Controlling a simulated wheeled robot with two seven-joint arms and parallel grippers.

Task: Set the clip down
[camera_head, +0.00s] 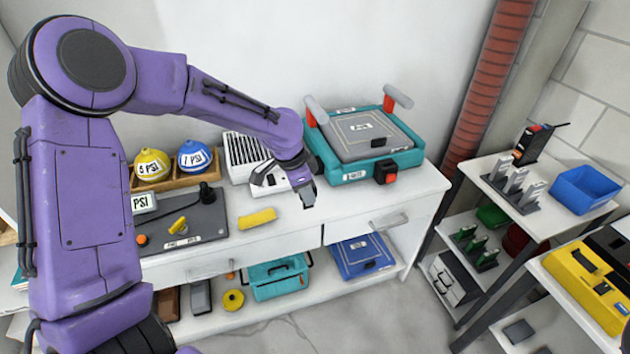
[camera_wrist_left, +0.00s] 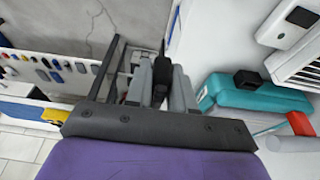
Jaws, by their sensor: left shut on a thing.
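My left gripper (camera_head: 308,196) hangs just above the white counter (camera_head: 280,222), in front of the teal-and-grey case (camera_head: 368,135). In the left wrist view its two grey fingers (camera_wrist_left: 161,88) are closed around a small dark thing, which I take to be the clip (camera_wrist_left: 161,66). The clip is mostly hidden by the fingers and hard to make out in the head view. I cannot tell whether it touches the counter. My right gripper is not in view.
A yellow block (camera_head: 257,218) lies left of the gripper, and a white device (camera_head: 268,180) stands behind it. The counter's front right is fairly clear. A grey control box (camera_head: 185,220) is at left. A shelf with a blue bin (camera_head: 584,190) stands at right.

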